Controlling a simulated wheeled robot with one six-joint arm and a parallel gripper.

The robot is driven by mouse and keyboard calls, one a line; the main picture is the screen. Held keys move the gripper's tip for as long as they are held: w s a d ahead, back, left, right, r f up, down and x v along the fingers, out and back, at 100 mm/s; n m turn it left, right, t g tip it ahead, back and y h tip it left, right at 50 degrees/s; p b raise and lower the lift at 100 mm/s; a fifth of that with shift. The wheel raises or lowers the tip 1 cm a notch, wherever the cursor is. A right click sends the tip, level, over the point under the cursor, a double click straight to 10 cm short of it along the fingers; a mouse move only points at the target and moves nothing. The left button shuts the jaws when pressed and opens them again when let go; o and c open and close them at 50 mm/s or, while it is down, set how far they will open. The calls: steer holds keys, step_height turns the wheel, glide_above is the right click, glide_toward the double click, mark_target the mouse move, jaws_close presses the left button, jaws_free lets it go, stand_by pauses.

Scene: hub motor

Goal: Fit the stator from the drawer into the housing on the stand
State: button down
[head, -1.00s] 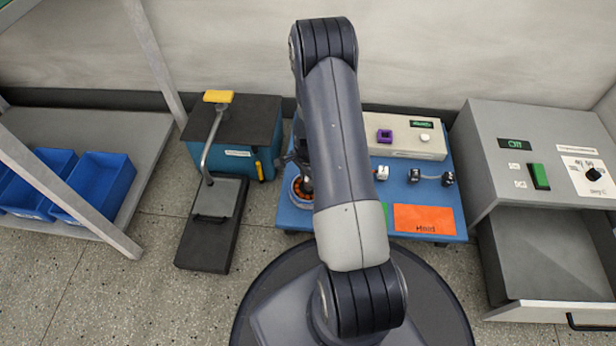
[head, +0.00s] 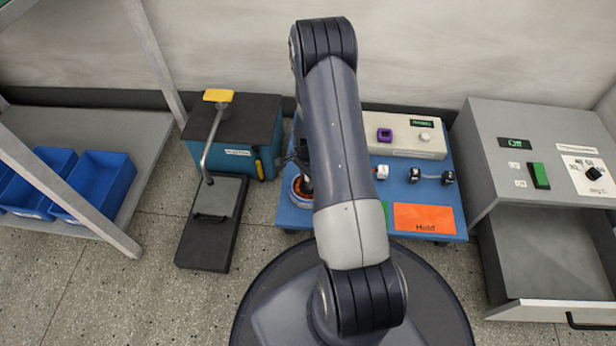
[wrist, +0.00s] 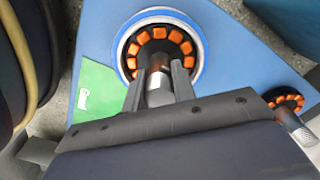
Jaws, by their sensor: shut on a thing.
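The stator (wrist: 186,47), a ring of orange coils with a dark core and a metal shaft (wrist: 159,82), is at the housing (wrist: 199,74) in the wrist view. The housing is a round cup with a pale blue rim, on the blue stand (wrist: 235,60). The coils appear inside the rim, but I cannot tell how deep they sit. My gripper (wrist: 159,78) is shut on the shaft. In the head view my arm hides most of the gripper; the housing (head: 296,194) shows at the arm's left edge. The drawer (head: 545,250) at the right is open and looks empty.
A second orange-coiled part (wrist: 287,100) with a knurled shaft lies at the right in the wrist view. A green card (wrist: 95,90) is beside the housing. An orange card (head: 424,217), small connectors (head: 414,175) and a beige box (head: 405,148) are on the stand. A lever press (head: 212,220) stands left.

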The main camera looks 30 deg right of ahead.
stand_by(0.3)
steer(key=c, duration=1.1)
jaws_free()
step_height(320, 180, up, 11)
steer(key=p, duration=0.5)
steer(key=shift+f, duration=0.1)
step_height(320, 180, down, 11)
steer(key=b, duration=0.5)
steer(key=shift+r, duration=0.2)
